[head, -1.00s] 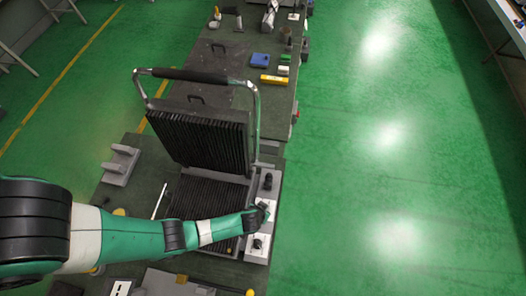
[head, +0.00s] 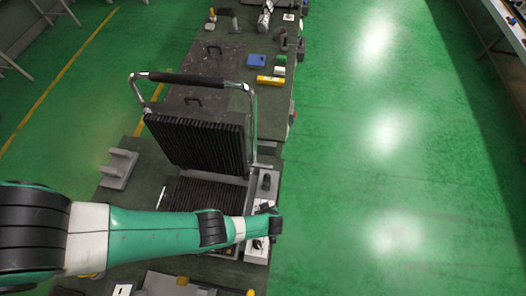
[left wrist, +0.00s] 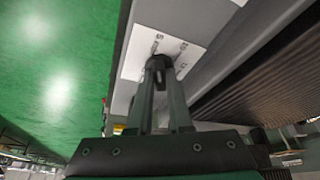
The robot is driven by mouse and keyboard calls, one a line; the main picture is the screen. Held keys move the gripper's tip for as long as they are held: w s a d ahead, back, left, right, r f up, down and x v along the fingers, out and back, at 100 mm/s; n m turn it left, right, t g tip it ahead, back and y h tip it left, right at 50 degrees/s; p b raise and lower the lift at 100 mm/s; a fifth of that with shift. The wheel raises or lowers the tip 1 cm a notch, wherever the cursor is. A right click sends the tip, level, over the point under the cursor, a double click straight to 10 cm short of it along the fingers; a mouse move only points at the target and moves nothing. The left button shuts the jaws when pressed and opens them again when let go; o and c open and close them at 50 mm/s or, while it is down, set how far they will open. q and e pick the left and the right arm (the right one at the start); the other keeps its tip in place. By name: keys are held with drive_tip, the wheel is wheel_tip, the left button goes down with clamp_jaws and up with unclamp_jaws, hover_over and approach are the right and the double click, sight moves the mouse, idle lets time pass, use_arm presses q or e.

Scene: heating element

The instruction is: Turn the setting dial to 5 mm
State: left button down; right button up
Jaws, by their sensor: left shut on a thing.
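The heating element is a contact grill with its ribbed lid (head: 195,143) raised and its ribbed lower plate (head: 205,195) open. A grey control panel runs along its right side, with a black knob (head: 267,182) at the far end. My left gripper (left wrist: 159,62) is over the panel, its fingers shut on the small black setting dial (left wrist: 158,56). A white label plate (left wrist: 185,50) with small marks lies around the dial; the marks are too small to read. In the head view my left wrist covers the dial. My right gripper is not in view.
A chrome handle frame (head: 190,79) stands up from the lid. A grey block (head: 118,168) is on the bench to the left. The floor at right is clear.

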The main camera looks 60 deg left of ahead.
use_arm(q)
drive_tip(key=shift+n, duration=0.4)
drive_tip(key=c, duration=0.8)
unclamp_jaws()
drive_tip(key=shift+c, duration=0.2)
